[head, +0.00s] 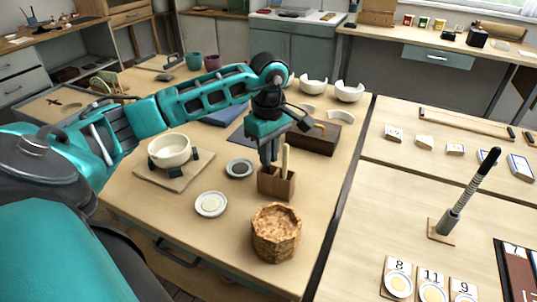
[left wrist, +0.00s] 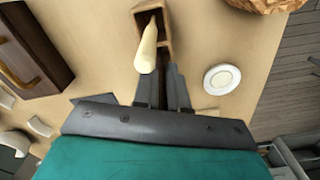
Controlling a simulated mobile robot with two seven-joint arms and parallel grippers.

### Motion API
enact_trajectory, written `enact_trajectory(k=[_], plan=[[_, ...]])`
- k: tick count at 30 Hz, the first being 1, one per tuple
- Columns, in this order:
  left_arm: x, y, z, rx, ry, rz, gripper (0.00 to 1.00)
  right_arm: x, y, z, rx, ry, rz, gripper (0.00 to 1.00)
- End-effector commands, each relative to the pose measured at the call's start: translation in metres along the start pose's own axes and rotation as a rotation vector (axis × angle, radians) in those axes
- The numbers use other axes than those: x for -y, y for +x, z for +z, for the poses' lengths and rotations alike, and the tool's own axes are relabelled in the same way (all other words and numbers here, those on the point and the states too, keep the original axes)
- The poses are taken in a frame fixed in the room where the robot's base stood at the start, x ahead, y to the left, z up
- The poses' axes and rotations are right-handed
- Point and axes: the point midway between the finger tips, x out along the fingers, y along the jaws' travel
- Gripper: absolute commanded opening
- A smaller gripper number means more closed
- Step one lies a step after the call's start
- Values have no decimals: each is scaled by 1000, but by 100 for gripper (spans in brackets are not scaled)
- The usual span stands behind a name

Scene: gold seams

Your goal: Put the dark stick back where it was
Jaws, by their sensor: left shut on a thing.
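A small wooden holder (head: 277,183) stands on the table, with a pale stick (head: 285,158) upright in it. The holder (left wrist: 164,28) and the pale stick (left wrist: 147,48) also show in the left wrist view. My left gripper (head: 268,159) points down just above the holder's left part, beside the pale stick. Its dark fingers (left wrist: 164,84) are shut on a thin dark thing, which I take for the dark stick. It is mostly hidden against the fingers, and I cannot tell whether its lower end is inside the holder. My right gripper is out of view.
A cork-like round pot (head: 276,234) stands in front of the holder. A white-filled dish (head: 211,204) and a dark-filled dish (head: 239,168) lie to the left. A cream bowl (head: 169,151) sits farther left. A brown wooden box (head: 318,137) stands behind the holder.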

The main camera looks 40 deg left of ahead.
Motion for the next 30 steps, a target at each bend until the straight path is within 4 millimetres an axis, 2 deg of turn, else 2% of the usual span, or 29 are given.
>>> enact_trajectory(k=[2,11,12,20,30], plan=[[0,6,0,-1,0,0,0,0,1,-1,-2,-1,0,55],[0,8,0,-1,0,1,0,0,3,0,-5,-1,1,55],[0,9,0,-1,0,1,13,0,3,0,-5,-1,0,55],[0,8,0,-1,0,1,37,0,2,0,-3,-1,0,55],[0,1,-1,-1,0,3,37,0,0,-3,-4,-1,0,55]])
